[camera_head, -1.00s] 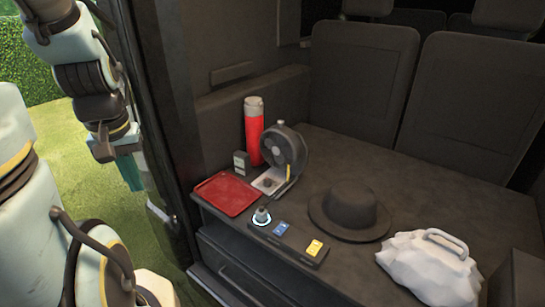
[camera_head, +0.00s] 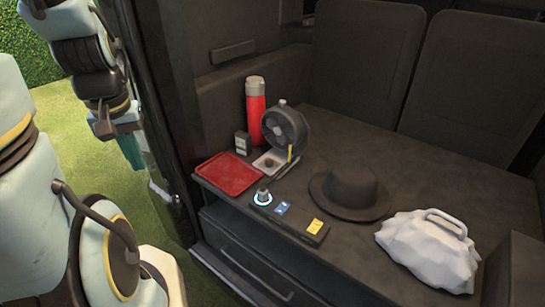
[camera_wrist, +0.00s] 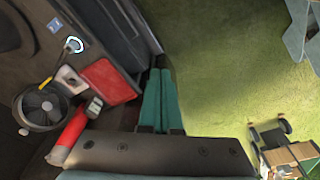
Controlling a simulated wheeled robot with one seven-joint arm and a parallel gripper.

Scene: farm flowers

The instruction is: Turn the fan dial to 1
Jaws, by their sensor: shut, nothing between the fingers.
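A dark round desk fan (camera_head: 285,127) stands upright on the flat dark surface inside the vehicle. Its pale base (camera_head: 268,162) carries a small dark dial (camera_head: 268,163), too small to read. In the wrist view the fan (camera_wrist: 40,108) is at the left, with its base (camera_wrist: 70,79) beside it. A separate black panel (camera_head: 290,214) at the front edge has a knob with a glowing ring (camera_head: 262,197). My gripper (camera_wrist: 159,72) has teal fingers, shut and empty, outside the vehicle over the grass. It also shows at the left of the head view (camera_head: 131,150), well apart from the fan.
A red tray (camera_head: 230,174), a red bottle (camera_head: 255,100) and a small grey box (camera_head: 242,143) stand near the fan. A black hat (camera_head: 348,190) and a white bag (camera_head: 430,250) lie to the right. The vehicle's door frame (camera_head: 160,120) is between my arm and these things.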

